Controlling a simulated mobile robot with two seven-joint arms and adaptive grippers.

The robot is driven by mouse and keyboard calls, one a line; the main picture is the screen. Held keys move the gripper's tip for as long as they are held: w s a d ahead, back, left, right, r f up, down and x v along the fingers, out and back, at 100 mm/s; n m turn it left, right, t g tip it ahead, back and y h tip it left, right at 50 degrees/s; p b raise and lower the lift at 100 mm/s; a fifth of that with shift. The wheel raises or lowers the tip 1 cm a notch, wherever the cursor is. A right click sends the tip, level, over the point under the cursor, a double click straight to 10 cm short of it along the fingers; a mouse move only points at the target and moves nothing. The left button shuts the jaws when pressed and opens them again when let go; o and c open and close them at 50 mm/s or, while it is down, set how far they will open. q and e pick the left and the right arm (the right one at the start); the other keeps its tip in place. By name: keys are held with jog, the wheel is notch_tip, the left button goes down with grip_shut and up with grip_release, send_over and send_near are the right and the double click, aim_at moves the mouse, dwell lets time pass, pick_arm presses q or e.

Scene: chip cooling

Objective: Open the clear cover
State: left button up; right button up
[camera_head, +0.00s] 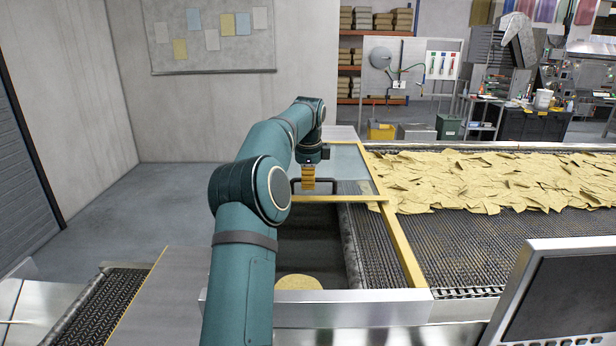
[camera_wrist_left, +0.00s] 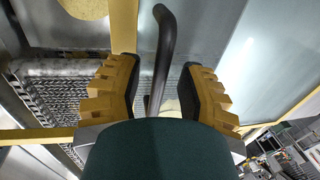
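The clear cover (camera_head: 345,160) is a pale see-through pane with a yellow frame, at the far end of the left conveyor section. Its pane also shows at the right of the left wrist view (camera_wrist_left: 270,60). A dark bar handle (camera_head: 297,186) stands at its near edge, by the yellow crossbar. My left gripper (camera_head: 309,178) is at this handle. In the left wrist view its yellow fingers are apart, and the handle (camera_wrist_left: 163,45) runs between them with gaps visible on both sides. My right gripper is in neither view.
Yellow chips (camera_head: 490,180) cover the mesh conveyor at the right. A round yellow piece (camera_head: 298,282) lies in the open bay below my left arm. A monitor (camera_head: 570,295) stands at the lower right. The floor (camera_head: 150,210) at the left is clear.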

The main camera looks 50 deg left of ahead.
pick_arm(q)
jog(key=shift+w+a, duration=0.1)
jog(key=shift+r, duration=0.15)
jog(key=shift+r, duration=0.15)
notch_tip(320, 180, up, 7)
jog(key=s+d, duration=0.1)
jog(key=shift+d, duration=0.1)
dwell(0.3)
